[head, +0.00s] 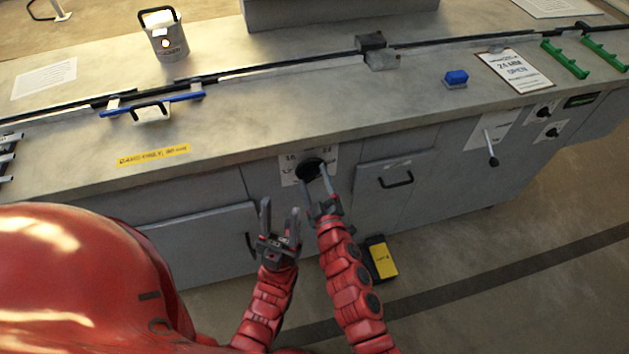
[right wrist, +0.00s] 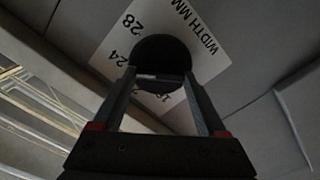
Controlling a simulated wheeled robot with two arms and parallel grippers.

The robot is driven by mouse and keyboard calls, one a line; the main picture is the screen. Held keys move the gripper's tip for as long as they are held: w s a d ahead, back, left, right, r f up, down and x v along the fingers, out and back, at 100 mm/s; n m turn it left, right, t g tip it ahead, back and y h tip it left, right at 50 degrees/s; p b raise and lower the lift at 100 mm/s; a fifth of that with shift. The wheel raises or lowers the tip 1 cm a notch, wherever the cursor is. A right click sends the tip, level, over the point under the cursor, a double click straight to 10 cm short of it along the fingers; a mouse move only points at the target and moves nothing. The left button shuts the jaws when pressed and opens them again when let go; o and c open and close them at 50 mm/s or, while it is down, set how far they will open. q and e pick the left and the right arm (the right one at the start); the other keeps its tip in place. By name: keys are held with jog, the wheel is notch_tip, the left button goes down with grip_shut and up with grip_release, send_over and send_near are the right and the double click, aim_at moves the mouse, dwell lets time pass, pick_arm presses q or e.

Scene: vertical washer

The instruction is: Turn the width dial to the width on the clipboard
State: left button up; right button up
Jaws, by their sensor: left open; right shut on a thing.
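The width dial (head: 308,168) is a black round knob on a white plate on the bench's front face. In the right wrist view the knob (right wrist: 160,55) sits on its plate (right wrist: 115,42), which reads "WIDTH MM" with 24 and 28 legible; other numbers are partly hidden. My right gripper (head: 314,176) is shut on the knob, one finger on each side; its fingers (right wrist: 158,98) also show in the right wrist view. The knob's exact setting cannot be read. The clipboard (head: 515,70) lies on the bench top at right and seems to read "26 MM" and "OPEN". My left gripper (head: 280,209) is open and empty, lower left of the dial.
A blue block (head: 456,78) and green racks (head: 565,58) are on the bench top at right. A lever (head: 490,150) and a drawer handle (head: 396,181) stick out of the front face. A yellow-black box (head: 381,259) stands on the floor by my right arm.

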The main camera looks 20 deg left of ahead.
jog(key=shift+f, duration=0.15)
jog(key=o, duration=1.3)
jog(key=shift+s, duration=0.1)
jog(key=b+v, duration=0.1)
jog(key=v, duration=1.6)
jog(key=shift+d, duration=0.2)
jog(key=shift+s, duration=0.1)
